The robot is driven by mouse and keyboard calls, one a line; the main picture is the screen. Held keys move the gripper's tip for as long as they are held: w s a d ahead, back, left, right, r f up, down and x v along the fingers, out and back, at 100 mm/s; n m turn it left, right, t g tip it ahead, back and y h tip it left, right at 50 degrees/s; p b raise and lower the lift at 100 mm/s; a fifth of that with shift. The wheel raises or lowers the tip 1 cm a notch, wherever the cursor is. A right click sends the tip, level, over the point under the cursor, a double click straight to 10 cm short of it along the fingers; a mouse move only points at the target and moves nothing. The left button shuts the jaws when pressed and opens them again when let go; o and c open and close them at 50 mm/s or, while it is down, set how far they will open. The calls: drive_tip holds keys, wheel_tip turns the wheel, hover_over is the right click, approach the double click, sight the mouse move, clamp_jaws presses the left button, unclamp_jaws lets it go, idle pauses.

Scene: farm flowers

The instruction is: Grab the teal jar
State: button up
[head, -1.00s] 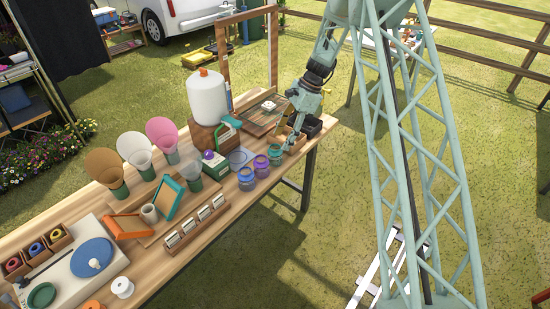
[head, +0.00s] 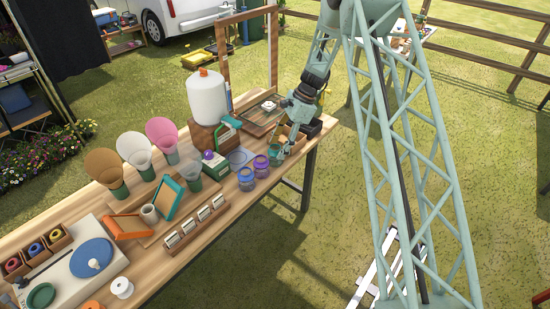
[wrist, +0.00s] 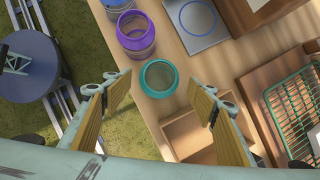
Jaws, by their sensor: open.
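The teal jar (wrist: 159,78) is open-topped and stands upright on the wooden table, near its edge. In the wrist view it shows from above, between and slightly beyond my two fingertips, with gaps on both sides. My gripper (wrist: 161,92) is open and empty, its fingers spread wide. In the head view my gripper (head: 283,152) is right beside the teal jar (head: 275,154) and partly covers it. How high the fingertips are above the jar is hard to tell.
A purple jar (wrist: 136,33) and a blue jar (head: 246,179) stand in line with the teal one. A wooden box (wrist: 198,133) lies close to my right finger. A green wire rack (wrist: 283,107) and a grey scale-like plate (wrist: 193,22) lie farther right. Grass shows beyond the table edge.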

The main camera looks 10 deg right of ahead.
sight(275, 154)
drive_tip(key=shift+x, duration=2)
drive_tip(key=shift+s, duration=0.1)
drive_tip(key=c, duration=1)
